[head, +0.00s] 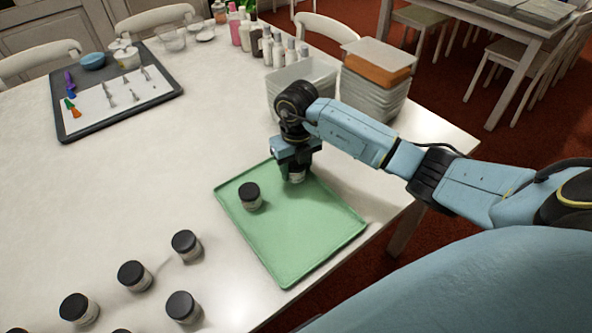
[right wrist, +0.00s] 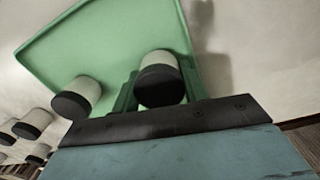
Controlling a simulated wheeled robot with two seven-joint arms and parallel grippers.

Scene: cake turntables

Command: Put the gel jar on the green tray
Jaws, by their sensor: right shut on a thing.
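The green tray (head: 290,240) lies on the white table, with one black-lidded gel jar (head: 250,196) standing on its left part. My right gripper (head: 297,172) is over the far part of the tray and shut on another gel jar (head: 296,175), mostly hidden by the gripper. In the right wrist view this held jar (right wrist: 160,78) sits between the fingers over the green tray (right wrist: 105,38); I cannot tell whether it touches the tray. The other jar on the tray (right wrist: 77,97) is beside it. My left gripper is not in view.
Several black-lidded jars (head: 186,245) stand on the table left of the tray. Stacked plastic tubs (head: 375,85) and bottles (head: 278,50) are behind my right gripper. A dark tray with tools (head: 115,90) lies at the far left. The table's middle is clear.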

